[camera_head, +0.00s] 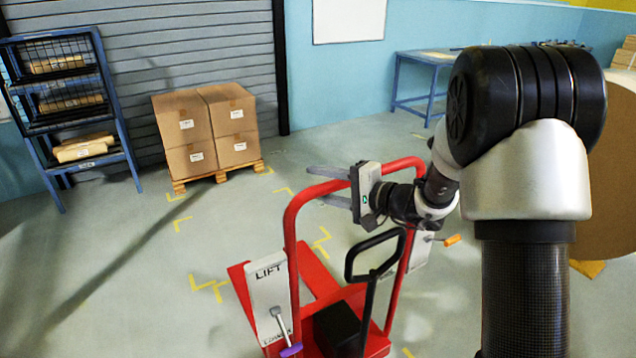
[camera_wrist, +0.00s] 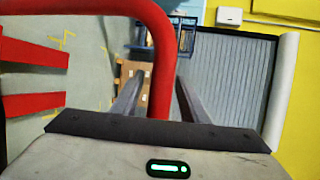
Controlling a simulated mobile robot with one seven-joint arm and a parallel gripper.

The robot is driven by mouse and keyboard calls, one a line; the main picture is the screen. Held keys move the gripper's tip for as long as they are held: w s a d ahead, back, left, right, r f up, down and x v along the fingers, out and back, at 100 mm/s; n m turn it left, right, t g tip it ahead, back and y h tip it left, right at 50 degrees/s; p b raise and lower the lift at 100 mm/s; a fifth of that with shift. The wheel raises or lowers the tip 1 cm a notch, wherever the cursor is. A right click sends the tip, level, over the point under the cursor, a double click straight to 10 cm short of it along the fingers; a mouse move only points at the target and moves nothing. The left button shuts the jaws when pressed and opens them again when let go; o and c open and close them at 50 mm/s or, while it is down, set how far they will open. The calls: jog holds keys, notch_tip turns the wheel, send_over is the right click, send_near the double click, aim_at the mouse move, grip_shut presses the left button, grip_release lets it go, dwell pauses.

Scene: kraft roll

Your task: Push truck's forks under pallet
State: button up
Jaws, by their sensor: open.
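The red pallet truck (camera_head: 372,328) stands in front of me in the head view. Its forks (camera_head: 240,285) rest near the floor, pointing away from me; they also show in the wrist view (camera_wrist: 35,52). Bare floor lies between them and the wooden pallet (camera_head: 221,175), which bears stacked cartons (camera_head: 208,130). My gripper (camera_head: 312,184) is open at the top bar of the truck's red frame (camera_head: 297,205). The bar appears between its fingers in both views; I cannot tell whether they touch it. The black handle loop (camera_head: 352,262) is below.
Yellow corner marks (camera_head: 208,287) lie on the floor between truck and pallet. A blue rack (camera_head: 118,115) stands left of the pallet, before a grey shutter (camera_head: 190,50). A blue table (camera_head: 396,92) is at the back right. A big brown roll (camera_head: 612,180) is at right.

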jog(key=shift+w+a+f, duration=0.1)
jog(key=shift+w+a, duration=0.15)
jog(key=shift+a, duration=0.15)
grip_shut()
dwell(1.3)
